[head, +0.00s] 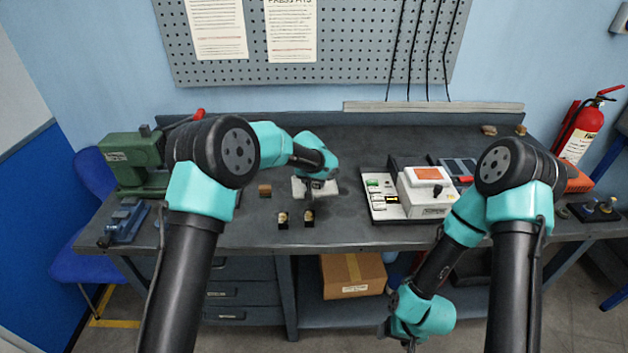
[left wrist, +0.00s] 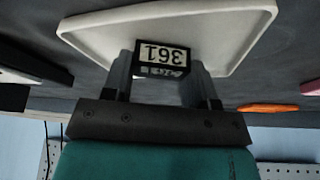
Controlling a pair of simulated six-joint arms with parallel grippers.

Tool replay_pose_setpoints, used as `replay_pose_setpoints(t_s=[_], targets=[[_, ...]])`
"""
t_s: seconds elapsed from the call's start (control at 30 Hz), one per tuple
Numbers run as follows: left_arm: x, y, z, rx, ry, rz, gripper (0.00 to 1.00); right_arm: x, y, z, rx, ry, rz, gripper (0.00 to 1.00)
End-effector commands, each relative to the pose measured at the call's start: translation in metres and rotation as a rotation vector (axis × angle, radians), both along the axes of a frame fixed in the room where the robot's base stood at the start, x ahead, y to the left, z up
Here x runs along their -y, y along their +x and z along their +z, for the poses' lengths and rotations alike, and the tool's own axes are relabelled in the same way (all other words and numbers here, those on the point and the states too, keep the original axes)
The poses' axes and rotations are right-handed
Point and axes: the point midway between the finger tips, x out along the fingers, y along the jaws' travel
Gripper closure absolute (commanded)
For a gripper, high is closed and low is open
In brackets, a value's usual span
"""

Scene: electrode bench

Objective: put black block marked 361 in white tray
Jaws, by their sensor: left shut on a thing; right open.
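The black block marked 361 (left wrist: 162,58) is between the fingers of my left gripper (left wrist: 163,72), with its white label readable in the left wrist view. The white tray (left wrist: 95,32) lies just beyond it, and the block shows against its surface; I cannot tell whether they touch. In the head view my left gripper (head: 315,182) is over the white tray (head: 332,188) on the bench and hides part of it. The block is too hidden there to make out. My right gripper (head: 409,344) hangs low in front of the bench at the bottom edge, open and away from the tray.
A white device (head: 426,191) stands to the right. A green machine (head: 130,160) and blue vise (head: 127,219) occupy the left end.

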Motion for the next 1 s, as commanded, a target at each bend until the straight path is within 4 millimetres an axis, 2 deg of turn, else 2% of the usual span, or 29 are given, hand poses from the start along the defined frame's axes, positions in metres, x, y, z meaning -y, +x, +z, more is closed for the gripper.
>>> replay_pose_setpoints(t_s=[0.23,0.27,0.5,0.8,1.0], targets=[[0.0,0.0,-0.003,0.0,0.0,-0.001,0.84,0.0,0.0,0.0,0.0,0.0,0.0,0.31],[0.0,0.0,-0.003,0.0,0.001,-0.001,0.45,0.0,0.0,0.0,0.0,0.0,0.0,0.31],[0.0,0.0,-0.003,0.0,0.0,-0.001,0.22,0.0,0.0,0.0,0.0,0.0,0.0,0.31],[0.0,0.0,-0.001,0.001,0.0,0.0,0.22,0.0,0.0,0.0,0.0,0.0,0.0,0.31],[-0.001,-0.004,0.014,0.002,-0.001,0.0,0.22,0.0,0.0,0.0,0.0,0.0,0.0,0.31]])
